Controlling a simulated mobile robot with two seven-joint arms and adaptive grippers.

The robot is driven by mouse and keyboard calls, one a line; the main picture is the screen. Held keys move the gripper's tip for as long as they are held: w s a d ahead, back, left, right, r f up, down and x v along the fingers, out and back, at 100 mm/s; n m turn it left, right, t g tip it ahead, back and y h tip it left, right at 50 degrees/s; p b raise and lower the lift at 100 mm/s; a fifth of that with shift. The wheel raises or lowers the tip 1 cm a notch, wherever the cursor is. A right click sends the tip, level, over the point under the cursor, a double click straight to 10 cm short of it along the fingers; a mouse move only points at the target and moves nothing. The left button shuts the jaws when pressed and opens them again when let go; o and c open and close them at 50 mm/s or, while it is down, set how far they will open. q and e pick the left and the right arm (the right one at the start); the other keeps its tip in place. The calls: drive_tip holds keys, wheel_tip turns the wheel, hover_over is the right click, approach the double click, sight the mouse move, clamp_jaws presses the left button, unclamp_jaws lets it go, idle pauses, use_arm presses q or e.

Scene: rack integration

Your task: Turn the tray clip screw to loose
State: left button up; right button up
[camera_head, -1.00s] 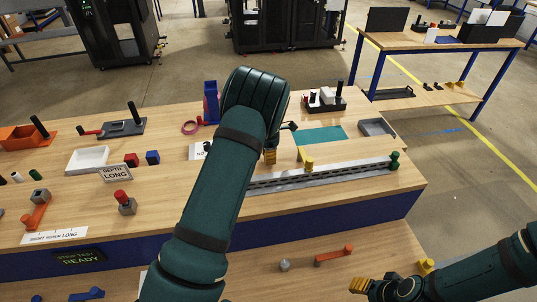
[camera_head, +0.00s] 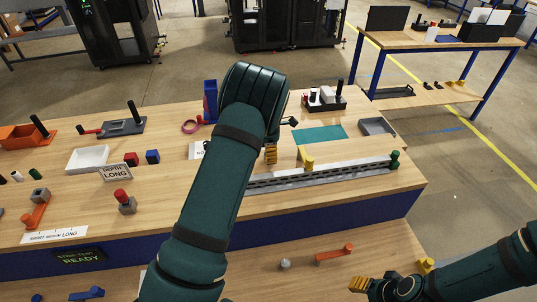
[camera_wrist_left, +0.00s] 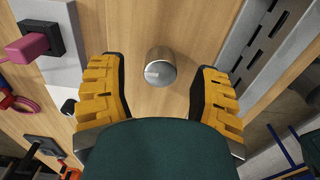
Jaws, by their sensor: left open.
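My left gripper (camera_head: 271,154) is over the bench, just left of the slotted metal rail (camera_head: 325,175). In the left wrist view the gripper (camera_wrist_left: 159,95) is open, with its yellow fingers spread wide. A round silver knob (camera_wrist_left: 160,67) with a pale mark on its face stands on the wood between and a little beyond the fingers, touching neither. It looks like the tray clip screw, but no label shows. My left arm hides this spot in the head view. My right gripper (camera_head: 362,284) is low at the right, over the front shelf; its opening is unclear.
A yellow post (camera_head: 306,160) and a green knob (camera_head: 395,160) stand by the rail. A teal mat (camera_head: 320,139) and a grey tray (camera_head: 377,127) lie behind it. In the left wrist view a pale plate (camera_wrist_left: 50,65) with a pink-handled switch (camera_wrist_left: 30,44) is at left.

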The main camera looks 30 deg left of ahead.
use_arm(q)
wheel_tip(320, 180, up, 10)
drive_tip(key=shift+r, duration=0.25)
idle(0.6)
